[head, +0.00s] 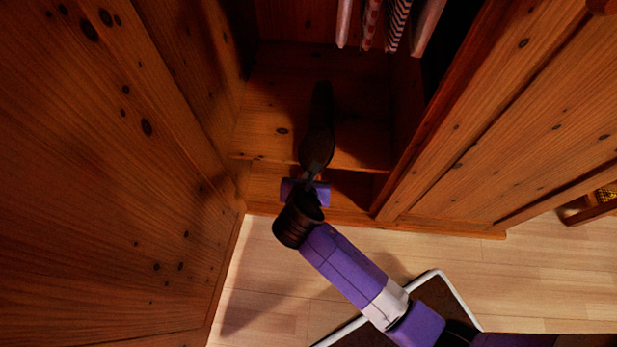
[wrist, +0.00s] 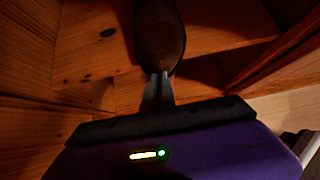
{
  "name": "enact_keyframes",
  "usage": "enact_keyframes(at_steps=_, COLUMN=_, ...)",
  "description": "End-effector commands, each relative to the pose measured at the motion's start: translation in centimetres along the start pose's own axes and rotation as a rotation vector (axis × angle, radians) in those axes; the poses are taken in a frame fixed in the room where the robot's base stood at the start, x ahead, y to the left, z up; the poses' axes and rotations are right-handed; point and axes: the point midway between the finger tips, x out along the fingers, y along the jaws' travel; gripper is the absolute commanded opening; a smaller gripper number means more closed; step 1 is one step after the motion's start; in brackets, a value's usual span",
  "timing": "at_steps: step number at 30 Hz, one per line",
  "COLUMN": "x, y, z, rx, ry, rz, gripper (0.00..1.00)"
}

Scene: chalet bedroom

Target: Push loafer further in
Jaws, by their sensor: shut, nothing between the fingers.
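The dark brown loafer (head: 318,130) lies lengthwise on the wooden wardrobe's shelf (head: 262,120), pointing into the wardrobe. Its near end is close to the shelf's front edge. In the wrist view the loafer (wrist: 160,38) fills the top centre. My gripper (head: 308,180) is shut and empty, in front of the shelf edge. In the wrist view the closed fingertips (wrist: 158,76) are at the loafer's near end, touching it or very close; I cannot tell which. The loafer's far end is in shadow in the head view.
Striped clothes (head: 385,22) hang above the shelf at the back. A wooden door (head: 110,180) stands on the left, and a wooden panel (head: 500,120) on the right. A white-framed dark item (head: 440,285) is on the pale floor (head: 265,280).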

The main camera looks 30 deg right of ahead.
Motion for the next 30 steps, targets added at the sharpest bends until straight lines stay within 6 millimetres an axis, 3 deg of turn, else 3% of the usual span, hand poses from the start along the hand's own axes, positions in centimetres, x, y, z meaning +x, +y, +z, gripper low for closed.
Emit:
enact_keyframes(at_steps=8, x=0.8, y=0.0, z=1.6, rx=-0.001, ry=-0.002, rz=-0.003, gripper=0.00)
enact_keyframes(at_steps=18, x=5.2, y=-0.1, z=5.9, rx=0.001, ry=-0.002, rz=-0.004, gripper=0.00)
enact_keyframes(at_steps=30, x=6.6, y=-0.1, z=6.5, rx=0.001, ry=0.000, rz=-0.002, gripper=0.00)
